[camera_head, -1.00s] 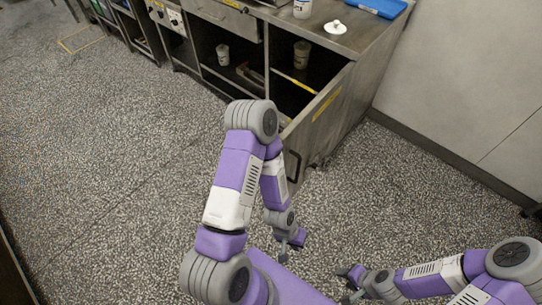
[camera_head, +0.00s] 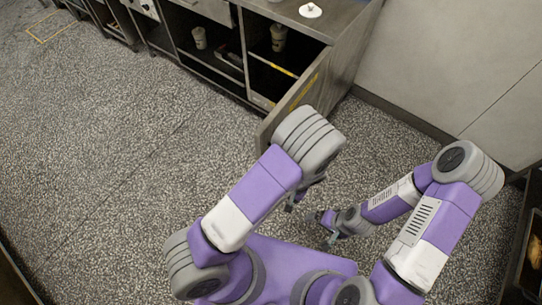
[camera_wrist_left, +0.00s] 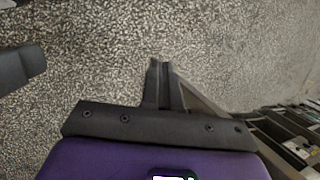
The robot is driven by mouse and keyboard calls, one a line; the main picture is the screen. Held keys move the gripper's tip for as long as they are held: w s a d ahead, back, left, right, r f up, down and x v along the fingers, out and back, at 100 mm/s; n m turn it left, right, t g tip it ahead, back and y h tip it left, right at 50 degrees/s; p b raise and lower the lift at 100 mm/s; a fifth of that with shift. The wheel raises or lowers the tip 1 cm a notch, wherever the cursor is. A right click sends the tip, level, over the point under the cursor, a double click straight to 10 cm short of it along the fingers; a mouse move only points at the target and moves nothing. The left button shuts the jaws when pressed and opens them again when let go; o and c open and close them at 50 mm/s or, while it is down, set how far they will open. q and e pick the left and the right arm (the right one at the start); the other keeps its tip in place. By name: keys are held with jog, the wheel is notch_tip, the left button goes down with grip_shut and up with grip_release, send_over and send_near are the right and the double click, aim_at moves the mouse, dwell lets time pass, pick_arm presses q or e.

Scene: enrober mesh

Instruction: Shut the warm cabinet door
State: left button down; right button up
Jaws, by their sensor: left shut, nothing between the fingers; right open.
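The warm cabinet door (camera_head: 291,108) stands open in the head view, swung out from the cabinet (camera_head: 345,45) toward me. It is a grey metal panel with a yellow label, and my left elbow hides its near lower part and handle. My left gripper (camera_head: 292,206) is mostly hidden beneath that elbow, over the floor on the near side of the door. In the left wrist view the left fingers (camera_wrist_left: 162,85) are together and empty, with a dark panel edge running beside them. My right gripper (camera_head: 327,228) is open and empty, low over the floor to the right.
The open bay holds a cup (camera_head: 278,37) and a yellow-edged shelf. Another cup (camera_head: 199,38) stands in the bay to its left. A white lid (camera_head: 310,10) lies on the top. A wall (camera_head: 450,60) is at right; speckled floor is clear at left.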

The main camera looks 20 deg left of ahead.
pick_arm(q)
jog(key=w+d+r+t+y+p, duration=0.1)
jog(key=w+d+r+t+y, duration=0.15)
jog(key=r, duration=0.35)
jog(key=w+d+r+t+y+p, duration=0.1)
jog(key=w+d+r+t+y, duration=0.15)
jog(key=r, duration=0.45)
jog(key=a+r+b+x, duration=0.1)
jog(key=b+x, duration=0.3)
jog(key=x, duration=0.9)
jog(key=shift+w+a+r+m, duration=0.3)
jog(key=shift+w+a+r, duration=0.05)
jog(key=shift+r, duration=0.1)
